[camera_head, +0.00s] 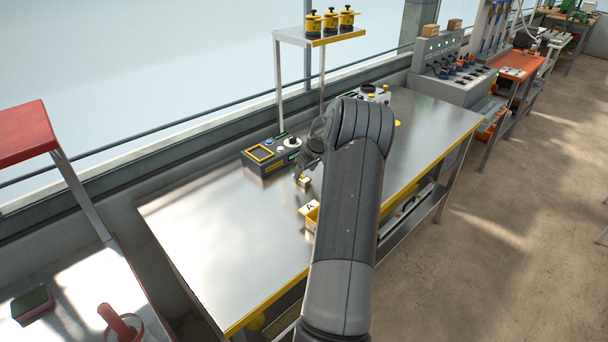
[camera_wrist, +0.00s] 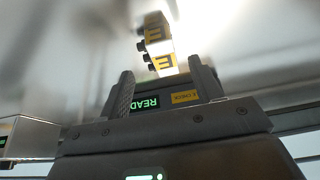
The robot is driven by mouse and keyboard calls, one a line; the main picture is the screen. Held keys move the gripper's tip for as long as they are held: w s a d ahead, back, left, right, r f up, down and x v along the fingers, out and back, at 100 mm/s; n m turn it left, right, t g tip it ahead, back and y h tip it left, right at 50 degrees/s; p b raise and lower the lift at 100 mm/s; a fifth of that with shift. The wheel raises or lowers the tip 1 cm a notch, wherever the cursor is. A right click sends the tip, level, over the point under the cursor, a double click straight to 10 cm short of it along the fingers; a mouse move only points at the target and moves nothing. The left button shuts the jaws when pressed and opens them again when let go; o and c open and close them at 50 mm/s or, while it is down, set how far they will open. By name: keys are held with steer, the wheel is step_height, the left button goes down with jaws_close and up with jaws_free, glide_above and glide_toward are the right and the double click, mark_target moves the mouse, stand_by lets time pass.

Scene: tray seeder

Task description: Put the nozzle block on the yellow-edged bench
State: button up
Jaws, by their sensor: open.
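The nozzle block (camera_wrist: 157,44), white and yellow with dark letters and small black nozzles along one side, lies just beyond my fingertips in the wrist view. In the head view a small white and yellow piece that looks like it (camera_head: 303,181) sits on the yellow-edged bench (camera_head: 215,225), a grey metal top with a yellow front edge. My gripper (camera_wrist: 162,74) is open, its two dark fingers apart, with nothing clearly held between them. In the head view my gripper (camera_head: 306,163) is right above the block, partly hidden by my arm.
A grey control box (camera_head: 268,153) stands at the bench's back. A raised shelf (camera_head: 325,38) carries several yellow pots. The bench's left part is clear.

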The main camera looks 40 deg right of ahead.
steer(key=v, duration=1)
steer(key=s+a+r, duration=0.1)
steer(key=a+r, duration=0.4)
steer(key=a, duration=0.5)
steer(key=s+a+r+h, duration=0.1)
steer(key=a+r, duration=0.3)
steer(key=a, duration=0.5)
steer(key=s+a+r, duration=0.1)
steer(key=a+r, duration=0.4)
steer(key=a, duration=0.5)
steer(key=s+a+r, duration=0.3)
steer(key=s+a, duration=0.8)
steer(key=a, duration=0.3)
steer(key=s+a+f, duration=0.1)
steer(key=s+a, duration=0.2)
steer(key=s, duration=0.2)
steer(key=s+a+f+t+y, duration=0.1)
steer(key=s+a, duration=0.1)
steer(key=s, duration=0.4)
steer(key=shift+s+a+f, duration=0.3)
steer(key=shift+a+f, duration=0.05)
steer(key=shift+a, duration=0.05)
